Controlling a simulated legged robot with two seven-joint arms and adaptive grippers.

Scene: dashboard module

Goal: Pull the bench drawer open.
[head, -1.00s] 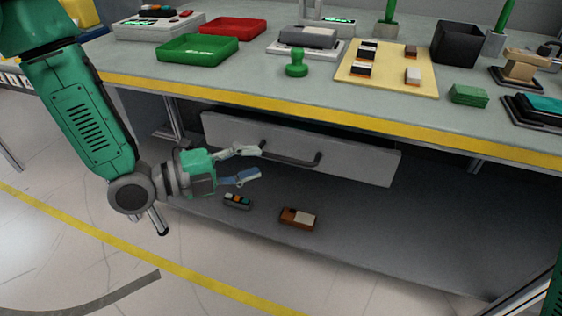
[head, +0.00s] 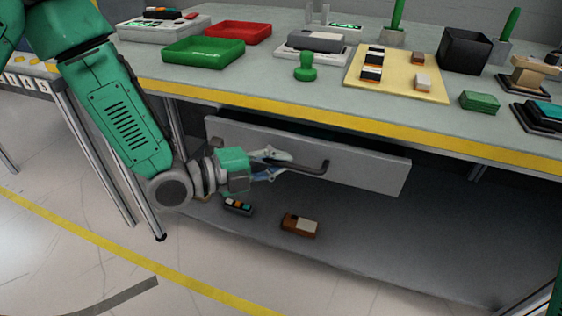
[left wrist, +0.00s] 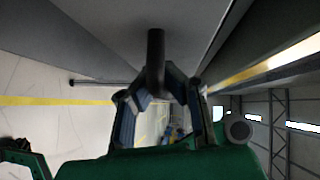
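The grey bench drawer (head: 370,172) hangs under the bench top with its front standing slightly out; a dark gap shows above it. Its dark bar handle (head: 318,167) runs across the front. My left gripper (head: 285,166) is at the left part of the handle, its fingers drawn together around the bar. In the left wrist view the handle (left wrist: 156,55) runs down between the two fingertips (left wrist: 157,82), which close in on it from both sides. The exact contact is partly hidden. My right gripper is not in view.
The bench top (head: 240,80) above carries a green tray (head: 203,52), a red tray (head: 240,33), a green stamp (head: 305,68) and other items. Below the drawer, a shelf (head: 390,245) holds a brown-and-white block (head: 300,225) and a small dark item (head: 238,206). Floor in front is clear.

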